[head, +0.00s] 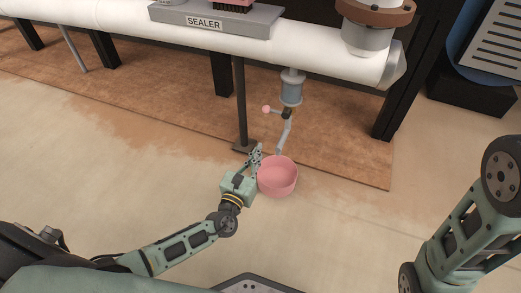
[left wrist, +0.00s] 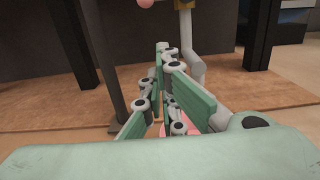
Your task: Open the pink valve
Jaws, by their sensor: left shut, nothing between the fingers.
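The pink valve shows in the head view as a small pink knob (head: 266,109) on a short lever, left of a grey outlet pipe (head: 285,132). The knob also shows at the top edge of the left wrist view (left wrist: 146,3), cut off. A pink bowl (head: 278,176) stands below the pipe's lower end. My left gripper (head: 256,153) is shut and empty, at the bowl's left rim and below the knob, apart from it. Whether it touches the bowl is unclear. In the left wrist view its fingers (left wrist: 167,52) hide most of the bowl. My right gripper is out of view.
A white horizontal pipe (head: 150,20) with a box labelled SEALER (head: 215,20) runs above. A dark post (head: 241,105) stands left of the valve, close to my left gripper. A brown board (head: 330,150) lies under the pipework. The floor at front is clear.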

